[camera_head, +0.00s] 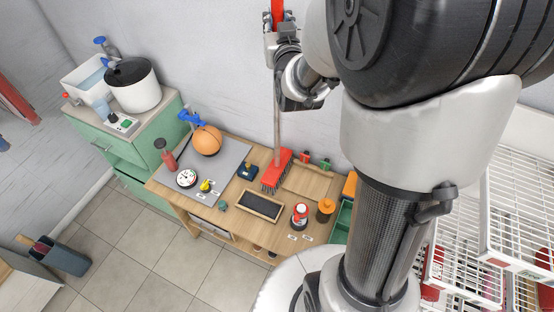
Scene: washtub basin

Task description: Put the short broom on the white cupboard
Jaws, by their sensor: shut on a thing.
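The short broom (277,169) has a red head with bristles and a thin pale upright handle with a red upper end. My gripper (278,38) is at the top of the view, shut on the upper part of the broom's handle. The broom's head hangs low over the wooden workbench (225,220); I cannot tell whether it touches the top. No thing in view is clearly the white cupboard. A pale cabinet (25,290) is partly visible at the lower left corner.
A green cabinet (125,165) at the left bears a white pot (140,93) and a basin. The workbench holds an orange ball (206,140), a gauge, a black-topped tray (261,205) and small jars. White wire racks (515,215) stand at the right.

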